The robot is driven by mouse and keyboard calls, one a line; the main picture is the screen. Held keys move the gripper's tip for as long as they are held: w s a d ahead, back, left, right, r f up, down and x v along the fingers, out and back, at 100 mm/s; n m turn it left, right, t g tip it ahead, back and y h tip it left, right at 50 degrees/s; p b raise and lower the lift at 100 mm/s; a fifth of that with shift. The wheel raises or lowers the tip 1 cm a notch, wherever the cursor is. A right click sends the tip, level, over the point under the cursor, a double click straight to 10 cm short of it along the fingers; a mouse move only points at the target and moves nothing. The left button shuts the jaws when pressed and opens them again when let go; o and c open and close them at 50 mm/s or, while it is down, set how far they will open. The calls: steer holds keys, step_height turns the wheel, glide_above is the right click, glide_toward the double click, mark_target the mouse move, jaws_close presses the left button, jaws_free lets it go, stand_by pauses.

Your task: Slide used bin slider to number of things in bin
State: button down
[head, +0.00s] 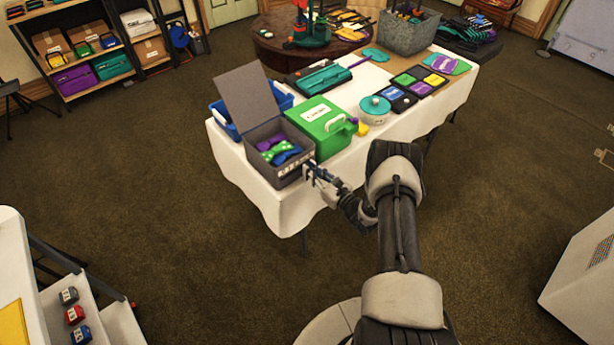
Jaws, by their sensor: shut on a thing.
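The bin is a grey box (262,176) with its lid (247,95) standing open, at the near left corner of the white-clothed table. Inside I see a purple thing (268,143), a green dotted thing (276,153) and a blue thing (288,158), bunched together; anything under them is hidden. A row of pale marks (290,168) runs along the bin's front face. My gripper (311,173) is at the right end of this row, shut on the slider there. The fingers mostly hide the slider, and the numbers are too small to read.
A teal-lidded pot (374,109) and a grid of coloured tiles (419,82) are farther right. Floor in front of the table is clear.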

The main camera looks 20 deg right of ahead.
steer(key=c, duration=1.6)
jaws_free()
steer(key=shift+o, duration=0.2)
steer(key=v, duration=1.2)
